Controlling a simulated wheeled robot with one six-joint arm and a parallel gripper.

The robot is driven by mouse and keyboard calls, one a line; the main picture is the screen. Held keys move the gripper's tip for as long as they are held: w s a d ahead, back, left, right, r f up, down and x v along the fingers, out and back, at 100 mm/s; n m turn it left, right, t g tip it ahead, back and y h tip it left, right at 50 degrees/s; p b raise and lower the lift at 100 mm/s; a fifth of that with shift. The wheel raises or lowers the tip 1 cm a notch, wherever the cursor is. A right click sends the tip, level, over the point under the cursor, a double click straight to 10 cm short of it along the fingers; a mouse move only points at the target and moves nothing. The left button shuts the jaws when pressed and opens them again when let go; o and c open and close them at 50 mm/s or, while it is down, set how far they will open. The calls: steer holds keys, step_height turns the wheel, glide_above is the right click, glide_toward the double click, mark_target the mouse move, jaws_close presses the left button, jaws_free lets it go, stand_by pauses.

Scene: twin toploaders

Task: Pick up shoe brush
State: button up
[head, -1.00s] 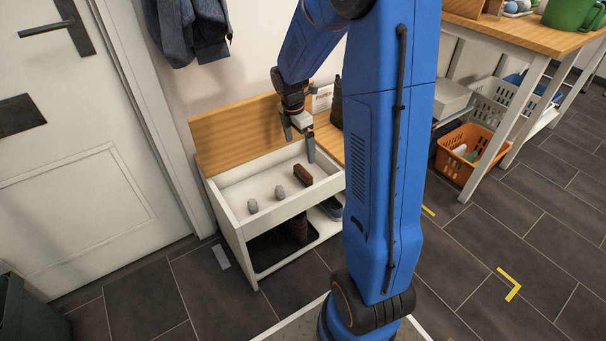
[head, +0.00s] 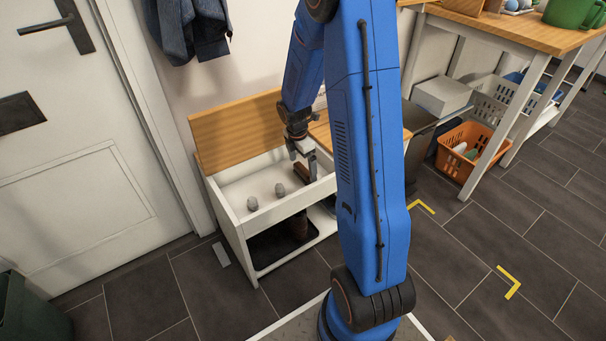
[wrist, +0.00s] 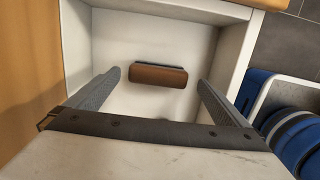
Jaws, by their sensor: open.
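The shoe brush (wrist: 158,77) has a brown wooden back and a thin dark edge. It lies on the floor of the white open-topped bench compartment (head: 238,194). In the head view the brush (head: 301,173) is partly hidden by my gripper (head: 304,165). In the wrist view my gripper (wrist: 160,80) is open, with one finger on each side of the brush and gaps on both sides. The fingers do not touch it. How far the fingertips are above the brush is hard to tell.
Two small grey lumps (head: 252,203) (head: 280,190) lie in the compartment left of the brush. The raised wooden lid (head: 235,131) stands behind. White walls border the compartment. Blue items (wrist: 298,132) sit outside its right wall. An orange basket (head: 470,150) stands farther right.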

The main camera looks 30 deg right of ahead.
mark_target(303, 168)
steer(key=f, duration=0.3)
steer(key=shift+w+d+f, duration=0.15)
steer(key=shift+d+f, duration=0.05)
steer(key=shift+d, duration=0.05)
steer(key=c, duration=1.2)
steer(key=shift+r, duration=0.1)
step_height(303, 168, up, 10)
steer(key=shift+f, duration=0.1)
